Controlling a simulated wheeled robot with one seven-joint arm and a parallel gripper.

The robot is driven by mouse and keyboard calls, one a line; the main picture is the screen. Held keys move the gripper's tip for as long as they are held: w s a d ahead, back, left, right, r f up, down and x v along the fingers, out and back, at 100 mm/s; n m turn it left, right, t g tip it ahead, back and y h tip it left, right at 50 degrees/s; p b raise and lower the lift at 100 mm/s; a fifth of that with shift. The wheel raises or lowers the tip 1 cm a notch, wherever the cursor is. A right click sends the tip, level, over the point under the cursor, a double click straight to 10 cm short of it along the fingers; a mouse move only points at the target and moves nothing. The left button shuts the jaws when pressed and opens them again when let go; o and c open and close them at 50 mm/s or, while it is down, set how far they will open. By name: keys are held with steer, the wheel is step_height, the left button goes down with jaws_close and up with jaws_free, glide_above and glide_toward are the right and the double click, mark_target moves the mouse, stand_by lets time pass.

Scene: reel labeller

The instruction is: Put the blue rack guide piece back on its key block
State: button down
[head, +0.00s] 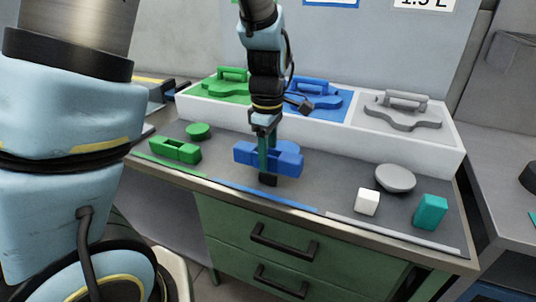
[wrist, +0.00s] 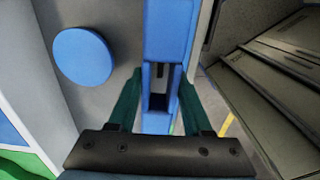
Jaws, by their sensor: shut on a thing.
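The blue rack guide piece (head: 248,154) is a long blue bar with a dark slot in its middle, seen in the head view over the blue-striped part of the bench. It also shows in the wrist view (wrist: 167,35), running between my fingers. My gripper (head: 267,163) is shut on its middle, one finger on each side, pointing down. A small dark block (head: 268,180) shows just below the piece at the fingertips. I cannot tell whether it is the key block or a fingertip, nor whether the piece touches the bench. Something dark shows through the slot.
A blue disc (wrist: 83,56) lies beside the piece. A green guide piece (head: 175,150) and green disc (head: 198,131) are left. A grey disc (head: 395,178), white cube (head: 367,202) and teal block (head: 431,211) are right. A white tray (head: 452,140) stands behind; the bench's front edge is close.

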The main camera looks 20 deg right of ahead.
steer(key=shift+f+b, duration=1.35)
steer(key=shift+f, duration=1.1)
steer(key=shift+c, duration=1.2)
jaws_free()
steer(key=shift+r, duration=0.1)
step_height(320, 180, up, 11)
